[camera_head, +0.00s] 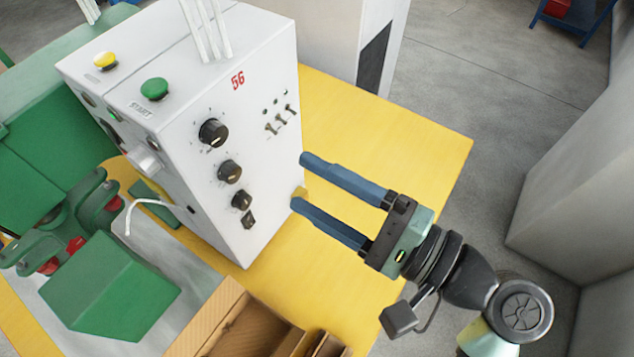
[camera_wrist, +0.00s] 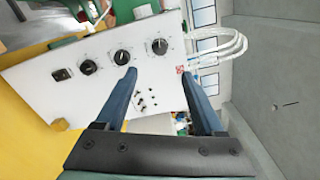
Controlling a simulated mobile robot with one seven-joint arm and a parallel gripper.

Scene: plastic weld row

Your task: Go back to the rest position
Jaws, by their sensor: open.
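My gripper (camera_head: 298,183) is open and empty in the head view. Its two long blue fingers point left toward the side panel of the white control box (camera_head: 270,160). The fingertips are close to the panel; I cannot tell whether they touch it. In the wrist view, the fingers (camera_wrist: 160,95) are apart with nothing between them. The white control box (camera_wrist: 90,85) with its black knobs and small switches fills the view beyond them.
A yellow table (camera_head: 400,140) lies under the box and gripper. A green machine (camera_head: 60,150) stands at the left. A cardboard box (camera_head: 235,325) is at the bottom. A grey cabinet (camera_head: 580,190) stands at the right. Grey floor (camera_head: 460,70) is clear between table and cabinet.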

